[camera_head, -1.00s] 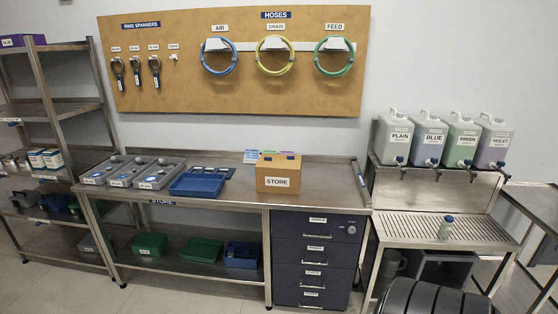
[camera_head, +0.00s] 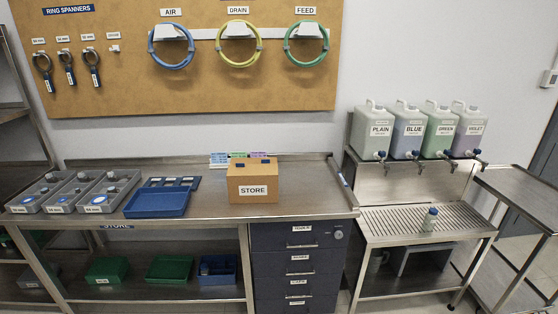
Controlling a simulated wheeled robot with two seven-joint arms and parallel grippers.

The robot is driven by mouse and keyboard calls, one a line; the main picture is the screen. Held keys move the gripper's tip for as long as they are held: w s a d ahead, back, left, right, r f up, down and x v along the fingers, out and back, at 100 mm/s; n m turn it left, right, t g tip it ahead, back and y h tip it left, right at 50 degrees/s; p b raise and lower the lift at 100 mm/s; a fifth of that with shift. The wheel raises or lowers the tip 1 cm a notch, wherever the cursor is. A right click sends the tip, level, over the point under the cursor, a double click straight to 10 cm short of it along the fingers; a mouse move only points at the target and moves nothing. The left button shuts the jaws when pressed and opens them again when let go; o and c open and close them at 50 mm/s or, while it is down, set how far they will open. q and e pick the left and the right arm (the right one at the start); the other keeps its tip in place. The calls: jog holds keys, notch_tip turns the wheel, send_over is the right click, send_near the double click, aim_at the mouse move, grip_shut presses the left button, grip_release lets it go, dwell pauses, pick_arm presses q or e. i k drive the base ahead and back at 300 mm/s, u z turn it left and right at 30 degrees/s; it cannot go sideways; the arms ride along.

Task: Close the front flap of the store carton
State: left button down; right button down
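The store carton (camera_head: 252,187) is a brown box with a white STORE label on its front. It stands on the steel bench top (camera_head: 310,203), right of the blue tray. Dark blue items show at its top edge. From this distance I cannot tell how its flaps lie. Neither of my grippers is in view.
A blue tray (camera_head: 157,204) and grey bins (camera_head: 73,192) stand left of the carton. Small coloured boxes (camera_head: 237,158) stand behind it. A drawer unit (camera_head: 296,266) is below. Jugs (camera_head: 412,130) stand on a drip stand at right. The bench top right of the carton is clear.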

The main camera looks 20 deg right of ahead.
aim_at(238, 169)
jog(key=i, duration=1.2)
jog(key=u, duration=0.55)
